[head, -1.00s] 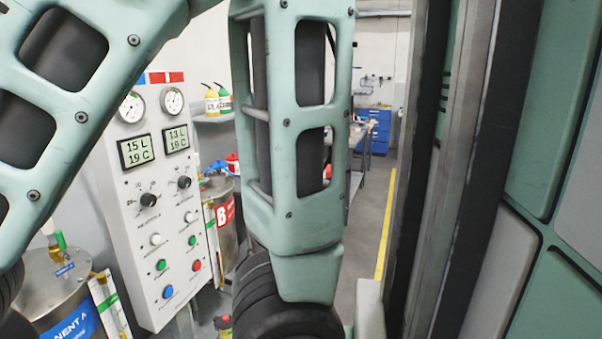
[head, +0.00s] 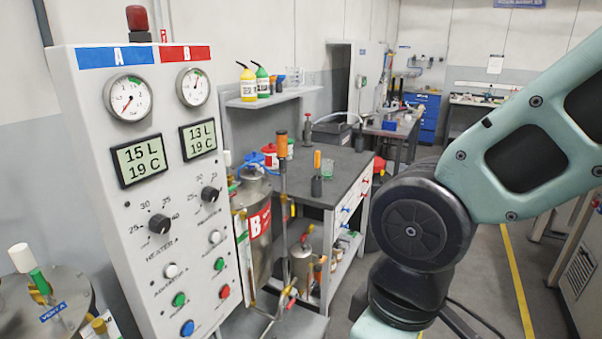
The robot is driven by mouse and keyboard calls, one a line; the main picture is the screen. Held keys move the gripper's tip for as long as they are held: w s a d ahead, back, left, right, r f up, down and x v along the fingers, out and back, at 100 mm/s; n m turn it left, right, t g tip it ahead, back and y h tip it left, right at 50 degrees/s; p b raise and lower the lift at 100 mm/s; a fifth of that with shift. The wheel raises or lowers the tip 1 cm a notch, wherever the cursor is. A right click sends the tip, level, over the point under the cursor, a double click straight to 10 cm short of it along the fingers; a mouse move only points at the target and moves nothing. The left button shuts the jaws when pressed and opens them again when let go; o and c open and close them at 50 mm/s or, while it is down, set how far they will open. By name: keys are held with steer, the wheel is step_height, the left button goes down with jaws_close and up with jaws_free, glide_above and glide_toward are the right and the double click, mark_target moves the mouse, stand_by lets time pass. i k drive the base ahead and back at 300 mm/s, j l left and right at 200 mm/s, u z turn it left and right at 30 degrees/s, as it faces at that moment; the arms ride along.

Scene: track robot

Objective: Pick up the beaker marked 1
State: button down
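No marking "1" can be read on any vessel in the head view. Clear glassware (head: 294,76) stands at the right end of the wall shelf, also too small to tell. My arm's teal links and dark joint fill the right side of the view. My gripper is out of the picture, so its state is hidden.
A control panel (head: 150,215) with gauges and knobs stands close at left. Behind it are a tank marked B (head: 259,235) and the workbench (head: 340,190) with bottles and tools. A shelf (head: 275,98) holds yellow and green bottles. Open floor with a yellow line lies at right.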

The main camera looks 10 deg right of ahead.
mark_target(326, 164)
steer(key=z, duration=0.2)
steer(key=i+l+u, duration=0.15)
steer(key=u, duration=0.2)
steer(key=i+l+u, duration=0.15)
steer(key=u, duration=0.25)
steer(key=i+l+u, duration=0.1)
steer(key=l, duration=0.25)
steer(key=i+l+u, duration=0.1)
steer(key=l, duration=0.25)
steer(key=i+l+u, duration=0.1)
steer(key=i+l, duration=0.15)
steer(key=l, duration=0.15)
steer(key=i+l+u, duration=0.1)
steer(key=l, duration=0.25)
steer(key=i+l+u, duration=0.1)
steer(key=l, duration=0.3)
steer(key=i+l, duration=0.1)
steer(key=l, duration=0.3)
steer(key=i+l, duration=0.1)
steer(key=l, duration=0.25)
steer(key=i+l, duration=0.15)
steer(key=l, duration=0.25)
steer(key=i+l, duration=0.1)
steer(key=l, duration=0.3)
steer(key=i+l, duration=0.1)
steer(key=l, duration=0.3)
steer(key=i+l, duration=0.1)
steer(key=l, duration=0.25)
